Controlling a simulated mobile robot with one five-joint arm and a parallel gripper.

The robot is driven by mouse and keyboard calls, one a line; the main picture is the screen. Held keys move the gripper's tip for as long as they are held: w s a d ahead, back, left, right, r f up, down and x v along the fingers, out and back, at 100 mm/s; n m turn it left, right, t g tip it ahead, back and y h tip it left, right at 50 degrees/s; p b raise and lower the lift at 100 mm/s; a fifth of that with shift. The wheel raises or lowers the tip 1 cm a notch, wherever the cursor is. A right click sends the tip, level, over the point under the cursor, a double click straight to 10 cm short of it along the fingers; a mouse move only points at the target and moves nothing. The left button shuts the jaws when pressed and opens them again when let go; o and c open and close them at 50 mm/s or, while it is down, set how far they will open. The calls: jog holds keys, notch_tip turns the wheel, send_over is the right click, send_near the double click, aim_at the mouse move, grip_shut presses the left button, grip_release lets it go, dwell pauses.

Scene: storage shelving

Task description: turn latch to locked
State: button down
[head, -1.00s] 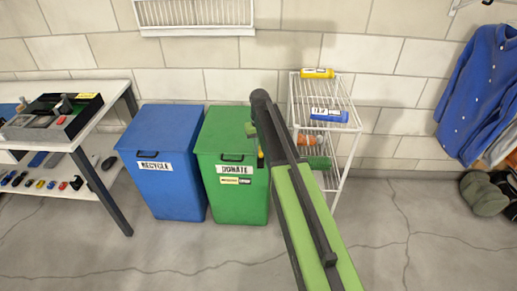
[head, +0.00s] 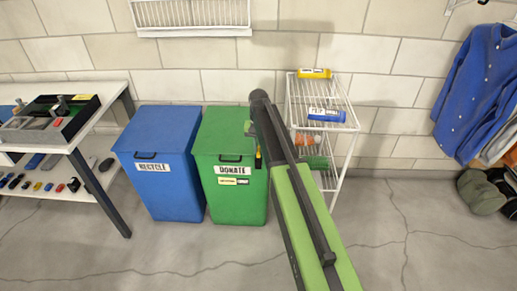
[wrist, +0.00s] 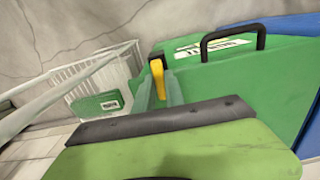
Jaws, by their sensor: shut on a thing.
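The latch is a small yellow lever with a dark end at the side of the green DONATE bin (head: 217,172). In the wrist view the latch (wrist: 157,68) sits beside the bin's lid edge and stands roughly upright in the picture. My gripper (wrist: 164,92) has its pale fingers at the latch and is shut on it. In the head view my dark and green arm hides most of the gripper. A bit of the yellow latch (head: 258,161) shows just left of the arm. The bin's lid is down, and its black handle (wrist: 232,40) is clear of my gripper.
A blue RECYCLE bin (head: 160,181) stands close on the left. A white wire rack (head: 347,115) with bottles stands right of the green bin, close to my arm. A table (head: 103,103) is at far left. The front floor is clear.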

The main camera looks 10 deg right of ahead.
aim_at(259, 150)
jog(key=shift+w, duration=0.1)
jog(key=c, duration=1.4)
grip_release()
notch_tip(259, 150, up, 17)
jog(key=p, duration=1.7)
jog(key=shift+r, duration=0.15)
jog(key=s+a+r+n+p, duration=0.1)
jog(key=s, duration=1.1)
jog(key=s+a+r+n+p, duration=0.1)
jog(key=s+r+n+p, duration=0.1)
jog(key=s, duration=1)
jog(key=shift+r+p, duration=0.15)
jog(key=shift+p, duration=0.15)
